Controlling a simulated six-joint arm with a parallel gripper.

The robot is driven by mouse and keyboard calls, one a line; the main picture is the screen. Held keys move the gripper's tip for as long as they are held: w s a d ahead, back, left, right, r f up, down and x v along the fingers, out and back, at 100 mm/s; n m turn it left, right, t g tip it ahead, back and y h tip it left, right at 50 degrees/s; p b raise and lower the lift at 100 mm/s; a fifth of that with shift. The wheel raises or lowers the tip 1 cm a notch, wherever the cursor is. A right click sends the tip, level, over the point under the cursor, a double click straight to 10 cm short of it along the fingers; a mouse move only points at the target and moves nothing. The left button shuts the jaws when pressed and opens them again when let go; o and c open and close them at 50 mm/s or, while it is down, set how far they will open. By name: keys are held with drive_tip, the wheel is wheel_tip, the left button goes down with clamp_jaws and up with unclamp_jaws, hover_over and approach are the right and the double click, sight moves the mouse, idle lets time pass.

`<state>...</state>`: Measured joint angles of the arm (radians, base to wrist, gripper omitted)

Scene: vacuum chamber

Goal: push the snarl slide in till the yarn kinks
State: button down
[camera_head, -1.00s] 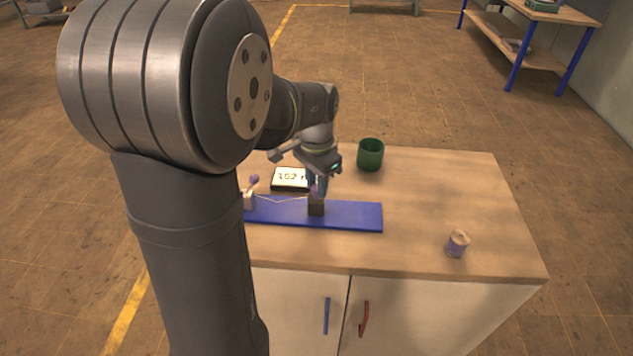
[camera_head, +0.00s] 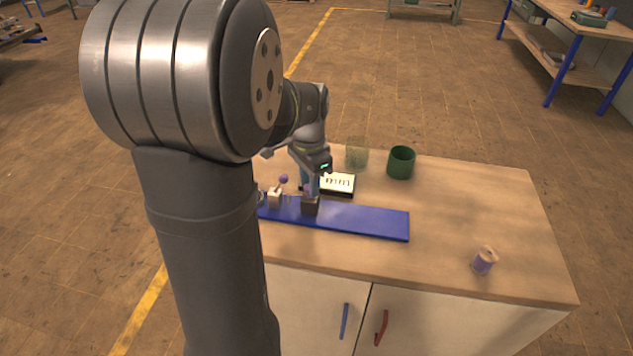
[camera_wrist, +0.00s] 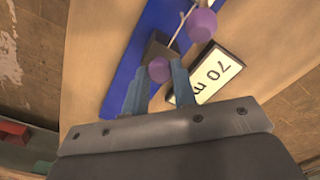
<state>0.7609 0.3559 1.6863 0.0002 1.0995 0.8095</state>
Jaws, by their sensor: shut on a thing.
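The snarl slide is a dark block (camera_head: 311,207) on a blue rail (camera_head: 370,220). Its purple knob (camera_wrist: 159,69) sits between the fingertips of my gripper (camera_wrist: 157,80), which is shut on it. The dark block also shows beyond the knob in the wrist view (camera_wrist: 157,50). A pale fixed block (camera_head: 275,199) with a purple knob (camera_head: 283,179) stands to its left, a short gap away. The pale yarn (camera_wrist: 181,27) runs between them; I see no clear kink. A display (camera_head: 338,184) behind the rail reads 70 m in the wrist view, partly covered.
A green cup (camera_head: 401,162) and a clear glass (camera_head: 356,153) stand at the back of the bench.

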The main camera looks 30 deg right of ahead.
drive_tip(key=c, duration=1.2)
unclamp_jaws()
wheel_tip(320, 180, up, 17)
drive_tip(key=shift+r, duration=0.2)
drive_tip(key=shift+f, duration=0.1)
wheel_tip(320, 180, down, 17)
drive_tip(key=shift+f, duration=0.15)
drive_tip(key=shift+s+d, duration=0.1)
